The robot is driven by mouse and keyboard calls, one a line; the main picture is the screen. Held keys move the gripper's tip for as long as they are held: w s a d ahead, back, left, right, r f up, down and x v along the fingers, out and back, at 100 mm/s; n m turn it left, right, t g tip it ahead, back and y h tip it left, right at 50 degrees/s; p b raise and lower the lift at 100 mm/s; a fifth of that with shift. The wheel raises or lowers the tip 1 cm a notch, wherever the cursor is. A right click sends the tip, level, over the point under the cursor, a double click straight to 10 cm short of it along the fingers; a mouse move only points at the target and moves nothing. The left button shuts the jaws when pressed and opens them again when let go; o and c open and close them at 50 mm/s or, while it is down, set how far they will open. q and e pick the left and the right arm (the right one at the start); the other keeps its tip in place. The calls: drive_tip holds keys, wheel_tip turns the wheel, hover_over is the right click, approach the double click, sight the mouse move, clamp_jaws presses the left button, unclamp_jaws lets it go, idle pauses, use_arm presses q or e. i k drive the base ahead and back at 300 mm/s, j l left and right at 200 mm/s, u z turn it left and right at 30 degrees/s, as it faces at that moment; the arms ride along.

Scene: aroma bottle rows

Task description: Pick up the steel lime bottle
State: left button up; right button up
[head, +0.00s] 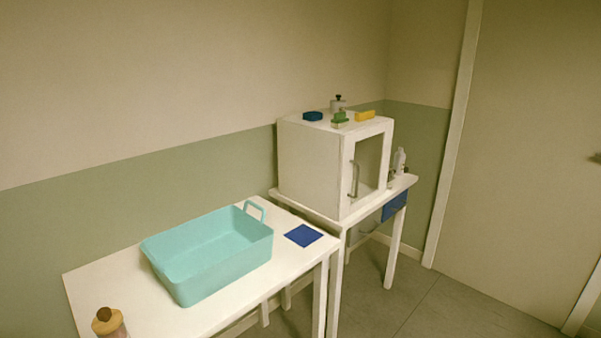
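No label is readable, so I cannot tell which item is the steel lime bottle. In the head view a pale greyish bottle with a dark top (337,105) stands on top of the white cabinet, at its back. Another pale bottle (399,161) stands on the table right of the cabinet, with small dark items at its foot. A jar with a wooden lid (108,322) is cut off by the bottom edge at the lower left. Neither of my grippers is in view.
A teal tray with handles (222,263) and a dark blue mat (303,236) lie on the near white table (88,284). The white cabinet (312,165) with a glass door stands on the far table. Blue, green and yellow items (365,116) lie on its top. Floor at right is clear.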

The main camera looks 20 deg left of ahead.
sight(399, 158)
drive_tip(key=i+l+u, duration=0.25)
drive_tip(key=i+u, duration=0.25)
drive_tip(key=i+l+u, duration=0.2)
drive_tip(key=l+u, duration=0.25)
drive_tip(key=i+l+u, duration=0.25)
drive_tip(key=l+u, duration=0.25)
drive_tip(key=i+l, duration=0.15)
drive_tip(key=l, duration=0.25)
drive_tip(key=i+l, duration=0.15)
drive_tip(key=l, duration=0.25)
drive_tip(key=i+l+u, duration=0.1)
drive_tip(key=l, duration=0.35)
drive_tip(key=i+l, duration=0.15)
drive_tip(key=l, duration=0.25)
drive_tip(key=i+l+u, duration=0.1)
drive_tip(key=l, duration=0.35)
drive_tip(key=i+l, duration=0.1)
drive_tip(key=l, duration=0.3)
drive_tip(key=i+l, duration=0.15)
drive_tip(key=l, duration=0.3)
drive_tip(key=i+l+u, duration=0.1)
drive_tip(key=l, duration=0.3)
